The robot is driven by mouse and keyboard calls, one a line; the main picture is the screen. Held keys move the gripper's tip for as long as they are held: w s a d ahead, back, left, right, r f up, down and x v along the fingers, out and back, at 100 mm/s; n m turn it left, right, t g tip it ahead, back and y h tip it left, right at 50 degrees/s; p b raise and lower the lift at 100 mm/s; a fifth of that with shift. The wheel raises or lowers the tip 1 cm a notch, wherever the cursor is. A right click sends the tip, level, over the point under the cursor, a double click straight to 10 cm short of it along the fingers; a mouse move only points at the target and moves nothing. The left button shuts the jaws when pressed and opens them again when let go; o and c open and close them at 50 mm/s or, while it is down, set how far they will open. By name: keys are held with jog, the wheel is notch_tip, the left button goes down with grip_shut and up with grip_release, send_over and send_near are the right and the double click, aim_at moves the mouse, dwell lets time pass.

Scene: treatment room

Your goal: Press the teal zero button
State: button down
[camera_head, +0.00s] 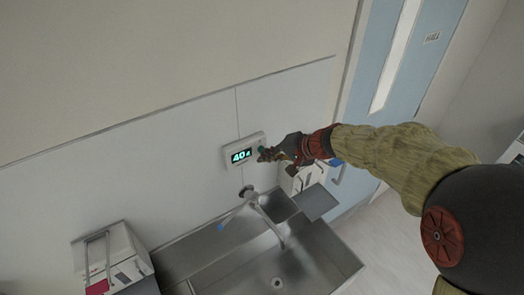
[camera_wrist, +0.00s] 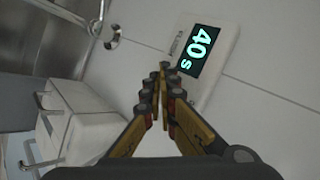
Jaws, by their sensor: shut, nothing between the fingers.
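A white timer panel (camera_head: 230,160) is on the wall above the sink. Its dark screen (camera_head: 241,156) shows lit teal digits that look like 40 with a small letter; in the wrist view the screen (camera_wrist: 197,50) reads 40 s. My gripper (camera_head: 265,155) is shut and empty, its fingertips at the right part of the panel in the head view. In the wrist view the closed fingertips (camera_wrist: 161,78) overlap the panel's lower edge. A small dark teal patch (camera_head: 262,149) shows beside the fingertips, probably the button, mostly hidden. I cannot tell whether the fingertips touch it.
A steel sink (camera_head: 314,258) with a tap (camera_head: 262,212) is below the panel. A white wall box (camera_head: 302,179) is just below my gripper; it also shows in the wrist view (camera_wrist: 85,130). Another white dispenser (camera_head: 118,255) is at lower left. A blue door (camera_head: 400,60) is at right.

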jog(key=shift+w+a, duration=0.25)
jog(key=shift+w, duration=0.15)
dwell(0.5)
jog(key=shift+s+d+b, duration=0.1)
jog(key=shift+b, duration=0.3)
jog(key=shift+s+d+b, duration=0.4)
jog(key=shift+s+b, duration=0.05)
jog(key=shift+s, duration=0.2)
jog(key=s+d+b, duration=0.1)
jog(key=s, duration=0.1)
jog(key=s+d+b, duration=0.1)
jog(key=s, duration=0.1)
jog(key=shift+d, duration=0.4)
dwell(0.7)
